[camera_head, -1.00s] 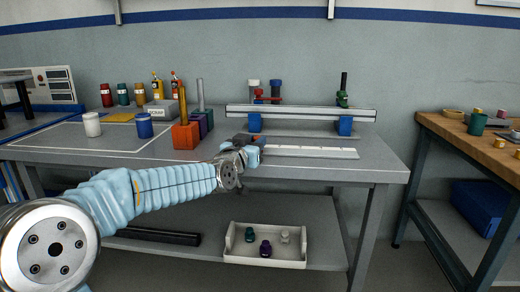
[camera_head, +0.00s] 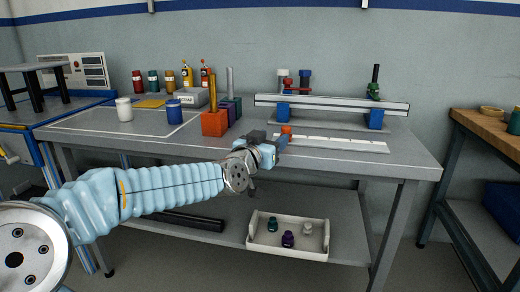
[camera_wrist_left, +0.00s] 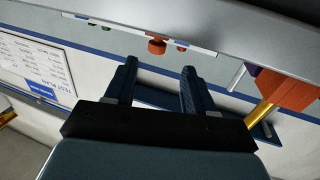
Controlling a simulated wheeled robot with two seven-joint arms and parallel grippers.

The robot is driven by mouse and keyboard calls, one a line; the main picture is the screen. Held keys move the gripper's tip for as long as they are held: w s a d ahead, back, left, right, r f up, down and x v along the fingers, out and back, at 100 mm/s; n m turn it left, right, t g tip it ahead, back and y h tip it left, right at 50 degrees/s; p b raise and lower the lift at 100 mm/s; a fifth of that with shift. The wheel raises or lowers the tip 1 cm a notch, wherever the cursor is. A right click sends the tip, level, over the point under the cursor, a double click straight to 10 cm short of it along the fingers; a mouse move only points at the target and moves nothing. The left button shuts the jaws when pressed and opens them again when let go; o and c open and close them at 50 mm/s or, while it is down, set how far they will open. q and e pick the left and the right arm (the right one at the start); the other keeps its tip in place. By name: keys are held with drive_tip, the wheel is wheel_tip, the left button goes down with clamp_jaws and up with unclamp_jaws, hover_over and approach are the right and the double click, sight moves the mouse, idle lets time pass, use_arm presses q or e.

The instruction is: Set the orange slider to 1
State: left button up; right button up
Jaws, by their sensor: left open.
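The orange slider (camera_head: 286,130) is a small orange knob at the left end of a white scale strip (camera_head: 340,144) on the grey bench. My left gripper (camera_head: 279,142) is right beside it and hides part of it and of the strip's left end. In the left wrist view the orange slider (camera_wrist_left: 157,46) shows beyond the open fingers (camera_wrist_left: 158,68), in line with the gap between them. The fingers look empty, and I cannot tell whether they touch the slider. The scale's marks are too small to read. My right gripper is not in view.
An orange block (camera_head: 214,124) with a gold rod stands left of my gripper, with purple and green ones behind. A metal rail (camera_head: 330,104) on blue supports (camera_head: 376,118) runs behind the strip. A white tray (camera_head: 289,248) lies on the lower shelf.

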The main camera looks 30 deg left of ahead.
use_arm(q)
drive_tip(key=s, duration=0.7)
drive_tip(key=shift+s, duration=0.3)
drive_tip(key=w+d+f+g+h+p, duration=0.1)
drive_tip(key=d+f+g, duration=0.2)
drive_tip(key=f, duration=0.8)
drive_tip(key=d+f+g+h, duration=0.1)
drive_tip(key=d+f+g, duration=0.2)
drive_tip(key=f, duration=0.8)
drive_tip(key=w+d+f+g+h+p, duration=0.1)
drive_tip(key=d+f+g, duration=0.25)
drive_tip(key=f, duration=0.75)
drive_tip(key=s+d+f+g, duration=0.4)
drive_tip(key=s+f, duration=0.6)
drive_tip(key=f, duration=0.1)
drive_tip(key=s+d+f+n+g+h+p, duration=0.1)
drive_tip(key=s+d+f+g, duration=0.2)
drive_tip(key=s+f, duration=0.8)
drive_tip(key=shift+s+d+f+n+g+h, duration=0.25)
drive_tip(key=shift+s+d+n+g+h, duration=0.1)
drive_tip(key=shift+d, duration=0.6)
drive_tip(key=shift+w, duration=0.1)
drive_tip(key=shift+a, duration=0.15)
